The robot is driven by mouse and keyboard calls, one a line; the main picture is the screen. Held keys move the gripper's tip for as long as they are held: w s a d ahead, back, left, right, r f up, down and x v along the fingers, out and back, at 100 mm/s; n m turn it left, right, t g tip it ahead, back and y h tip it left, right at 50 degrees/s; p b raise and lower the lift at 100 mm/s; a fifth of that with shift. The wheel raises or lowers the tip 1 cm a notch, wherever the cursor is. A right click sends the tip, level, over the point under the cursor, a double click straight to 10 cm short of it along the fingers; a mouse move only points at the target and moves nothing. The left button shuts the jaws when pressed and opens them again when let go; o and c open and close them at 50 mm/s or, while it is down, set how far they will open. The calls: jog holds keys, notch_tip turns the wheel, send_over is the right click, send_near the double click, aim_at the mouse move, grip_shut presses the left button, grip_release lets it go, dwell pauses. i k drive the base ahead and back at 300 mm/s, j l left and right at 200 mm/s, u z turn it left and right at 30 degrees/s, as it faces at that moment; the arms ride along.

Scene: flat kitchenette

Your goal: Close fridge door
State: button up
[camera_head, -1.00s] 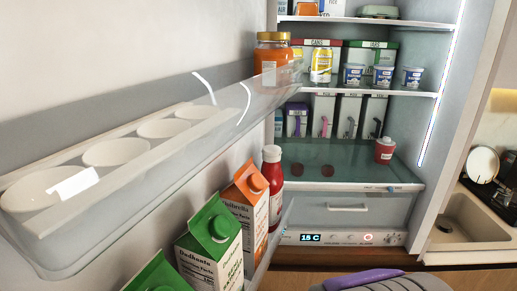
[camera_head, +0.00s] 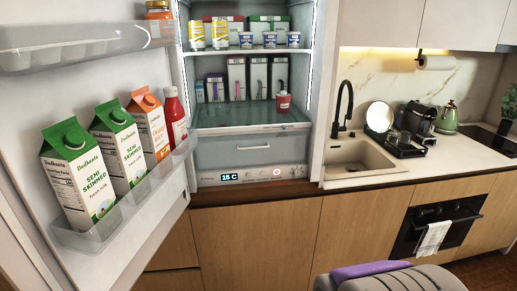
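The fridge door (camera_head: 30,120) stands open on the left, its inner side facing me. Its lower shelf holds two green-topped milk cartons (camera_head: 80,175), an orange-topped carton (camera_head: 148,128) and a red bottle (camera_head: 174,116). Its upper shelf (camera_head: 90,50) holds an orange jar (camera_head: 158,10). The open fridge (camera_head: 250,115) is in the upper middle, with tubs, boxes and a red jar on its shelves. A grey and purple part of my own body (camera_head: 385,277) shows at the bottom right. My gripper is not in view.
A counter with a sink (camera_head: 358,160), black tap (camera_head: 344,108), dish rack (camera_head: 400,148) and coffee machine (camera_head: 420,120) runs to the right of the fridge. Wooden cabinets (camera_head: 260,235) and an oven (camera_head: 435,228) are below. Little floor shows, at the bottom right.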

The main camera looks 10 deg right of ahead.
aim_at(60, 60)
jog(key=i+l, duration=0.2)
jog(key=i, duration=0.3)
jog(key=i+l, duration=0.2)
jog(key=i, duration=0.3)
jog(key=i+l, duration=0.2)
jog(key=i, duration=0.35)
jog(key=u, duration=4.6)
jog(key=i+j+u, duration=0.2)
jog(key=u, duration=0.15)
jog(key=i+j+u, duration=0.15)
jog(key=i+u, duration=0.2)
jog(key=i+l+z, duration=0.15)
jog(key=z, duration=0.3)
jog(key=i+l+z, duration=0.1)
jog(key=i+z, duration=0.15)
jog(key=z, duration=0.25)
jog(key=i+z, duration=0.2)
jog(key=z, duration=0.25)
jog(key=i+z, duration=0.25)
jog(key=z, duration=0.2)
